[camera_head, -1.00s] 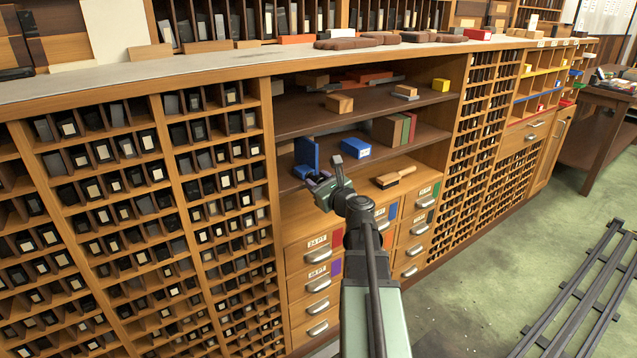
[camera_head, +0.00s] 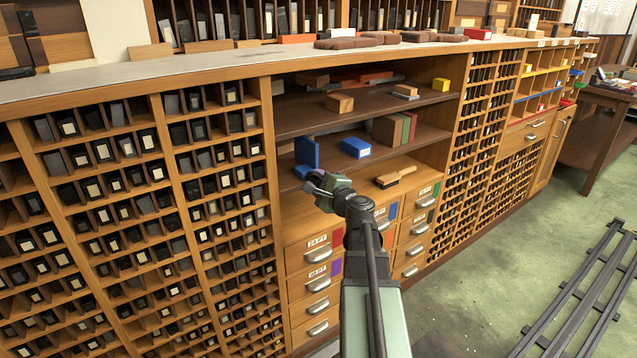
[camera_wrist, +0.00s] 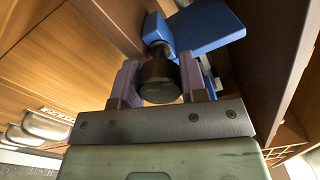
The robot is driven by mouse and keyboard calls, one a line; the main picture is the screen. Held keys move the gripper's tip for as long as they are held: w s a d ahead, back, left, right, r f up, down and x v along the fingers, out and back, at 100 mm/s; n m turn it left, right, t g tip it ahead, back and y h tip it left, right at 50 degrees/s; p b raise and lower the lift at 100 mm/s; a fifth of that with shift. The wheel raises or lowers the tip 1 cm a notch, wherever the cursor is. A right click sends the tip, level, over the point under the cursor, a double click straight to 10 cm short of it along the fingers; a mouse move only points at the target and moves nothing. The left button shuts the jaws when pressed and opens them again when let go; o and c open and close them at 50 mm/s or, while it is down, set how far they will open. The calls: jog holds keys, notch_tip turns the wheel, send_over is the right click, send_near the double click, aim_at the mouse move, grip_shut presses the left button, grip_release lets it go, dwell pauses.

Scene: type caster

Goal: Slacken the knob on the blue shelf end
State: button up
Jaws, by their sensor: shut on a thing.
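The blue shelf end (camera_head: 307,153) stands upright at the left of the middle shelf in the head view. In the wrist view its blue plate (camera_wrist: 208,27) is close above my gripper. A dark round knob (camera_wrist: 159,82) is on a short stem beside the blue part. My gripper (camera_wrist: 160,76) has one finger on each side of the knob and is shut on it. In the head view my gripper (camera_head: 312,182) is just below the shelf end, and the knob cannot be made out there.
A blue box (camera_head: 356,147) lies on the shelf to the right. A brush (camera_head: 395,178) lies below it. The shelf board and cabinet sides close in around my gripper. Drawers (camera_head: 318,265) with metal pulls are below.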

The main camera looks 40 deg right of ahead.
jog(key=n, duration=1.3)
jog(key=shift+n, duration=0.4)
jog(key=o, duration=0.9)
jog(key=s, duration=0.7)
jog(key=s+a, duration=0.1)
jog(key=s, duration=0.2)
jog(key=shift+s, duration=0.35)
